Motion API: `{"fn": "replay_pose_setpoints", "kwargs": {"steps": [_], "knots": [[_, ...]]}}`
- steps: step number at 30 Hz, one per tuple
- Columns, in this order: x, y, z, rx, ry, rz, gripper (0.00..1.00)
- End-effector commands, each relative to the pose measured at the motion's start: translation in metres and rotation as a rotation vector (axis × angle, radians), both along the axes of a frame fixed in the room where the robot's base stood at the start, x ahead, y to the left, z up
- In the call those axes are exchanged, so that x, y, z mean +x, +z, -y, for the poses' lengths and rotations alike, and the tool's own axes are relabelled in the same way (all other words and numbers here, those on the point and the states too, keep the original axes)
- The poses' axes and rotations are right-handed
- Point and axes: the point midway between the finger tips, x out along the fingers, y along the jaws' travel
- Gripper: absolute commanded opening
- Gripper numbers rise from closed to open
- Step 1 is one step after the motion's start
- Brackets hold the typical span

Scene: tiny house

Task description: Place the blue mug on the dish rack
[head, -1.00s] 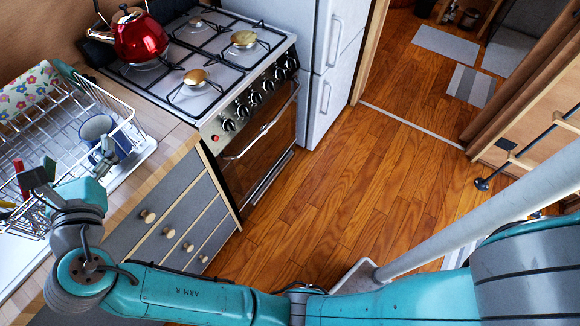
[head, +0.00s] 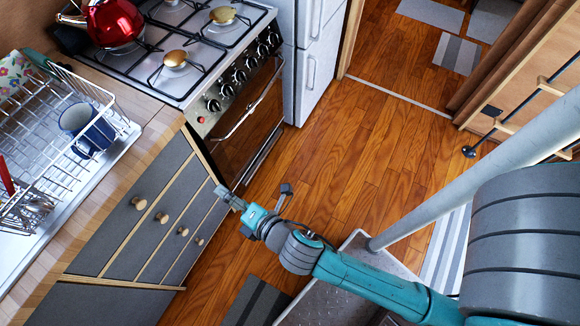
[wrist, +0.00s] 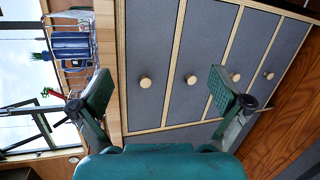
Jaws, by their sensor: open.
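The blue mug (head: 80,122) sits inside the white wire dish rack (head: 60,178), near the rack's end toward the stove, and looks tilted. Rack wires cross in front of part of it. A blue shape that appears to be the mug (wrist: 70,44) shows at the left of the wrist view. My gripper (head: 256,192) is open and empty, out over the floor in front of the drawers, well apart from the mug and rack. In the wrist view my gripper (wrist: 160,92) has its fingers spread, with the drawer fronts beyond them.
The wooden counter (head: 150,133) holds the rack, with grey drawers (head: 150,192) below. A gas stove (head: 205,45) with a red kettle (head: 114,22) stands beyond. A pale post (head: 470,178) rises at the right. The wooden floor (head: 345,140) is clear ahead.

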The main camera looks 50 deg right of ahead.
Motion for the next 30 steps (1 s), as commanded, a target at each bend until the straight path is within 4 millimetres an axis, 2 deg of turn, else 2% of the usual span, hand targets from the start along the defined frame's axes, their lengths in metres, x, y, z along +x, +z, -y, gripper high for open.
{"fn": "replay_pose_setpoints", "kwargs": {"steps": [1, 8, 13, 18, 24, 30], "knots": [[-0.020, -0.007, 0.010, 0.085, -0.018, -0.023, 1.00], [-0.100, -0.013, 0.038, 0.549, -0.126, -0.093, 1.00], [-0.157, -0.001, 0.053, 0.902, -0.237, -0.124, 1.00], [-0.208, 0.021, 0.066, 1.254, -0.366, -0.124, 1.00], [-0.248, 0.048, 0.077, 1.576, -0.488, -0.088, 1.00], [-0.261, 0.060, 0.081, 1.705, -0.533, -0.063, 1.00]]}}
